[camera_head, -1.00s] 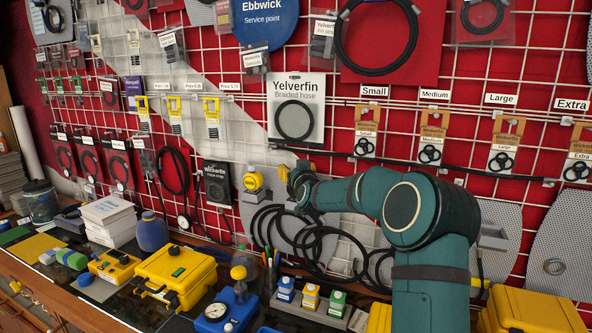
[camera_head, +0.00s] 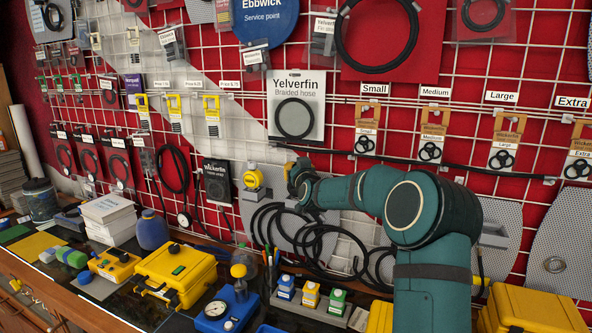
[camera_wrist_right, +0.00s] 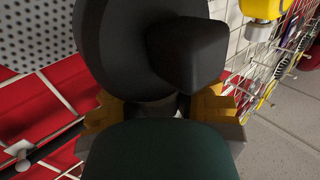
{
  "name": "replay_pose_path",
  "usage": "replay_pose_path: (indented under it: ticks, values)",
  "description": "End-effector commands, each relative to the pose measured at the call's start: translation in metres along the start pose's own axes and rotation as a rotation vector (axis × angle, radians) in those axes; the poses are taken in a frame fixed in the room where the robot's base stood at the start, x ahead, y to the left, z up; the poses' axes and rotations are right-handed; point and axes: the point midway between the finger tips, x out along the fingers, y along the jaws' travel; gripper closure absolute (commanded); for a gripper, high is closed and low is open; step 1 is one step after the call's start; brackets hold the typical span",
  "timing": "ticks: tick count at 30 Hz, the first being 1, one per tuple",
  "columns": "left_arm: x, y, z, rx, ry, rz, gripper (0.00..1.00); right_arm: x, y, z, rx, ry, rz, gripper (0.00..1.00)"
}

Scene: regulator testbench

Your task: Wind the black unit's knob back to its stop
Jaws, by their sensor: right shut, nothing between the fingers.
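In the right wrist view a large black round body (camera_wrist_right: 110,45) fills the upper middle, with a blocky black part (camera_wrist_right: 187,55) in front of it. They look like the black unit and its knob, but I cannot tell where one ends. My right gripper (camera_wrist_right: 160,107) is shut and empty close below them, with gold-coloured parts on both sides. I cannot tell whether it touches the black part. In the head view my right gripper (camera_head: 293,174) is at the wall, just right of the yellow unit (camera_head: 253,180); the black unit is not clear there. My left gripper is out of view.
Coiled black hoses (camera_head: 315,240) hang below my right gripper. A braided hose card (camera_head: 296,105) hangs above it. The bench holds a yellow case (camera_head: 176,272), a blue gauge unit (camera_head: 225,312) and small coloured blocks (camera_head: 311,295). A yellow box (camera_head: 535,308) stands lower right.

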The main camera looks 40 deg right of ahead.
Motion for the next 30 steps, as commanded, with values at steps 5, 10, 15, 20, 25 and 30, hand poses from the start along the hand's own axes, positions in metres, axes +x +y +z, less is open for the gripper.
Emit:
replay_pose_path:
  ticks: [5,10,15,20,25,30]
  values:
    - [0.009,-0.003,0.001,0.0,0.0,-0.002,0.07,0.0,0.002,0.002,-0.001,0.0,-0.045,1.0]
    - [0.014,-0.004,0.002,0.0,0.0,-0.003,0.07,0.0,0.001,0.002,-0.001,-0.001,-0.115,1.0]
    - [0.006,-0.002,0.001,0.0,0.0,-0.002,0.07,0.0,0.0,0.001,0.001,-0.004,-0.198,1.0]
    - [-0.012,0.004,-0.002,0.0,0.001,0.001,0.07,-0.001,-0.002,-0.002,0.002,-0.005,-0.278,1.0]
    - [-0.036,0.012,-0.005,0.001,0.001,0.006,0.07,-0.001,-0.003,-0.003,0.003,-0.004,-0.362,1.0]
    - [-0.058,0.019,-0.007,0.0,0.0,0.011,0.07,-0.001,-0.005,-0.004,0.002,-0.003,-0.449,1.0]
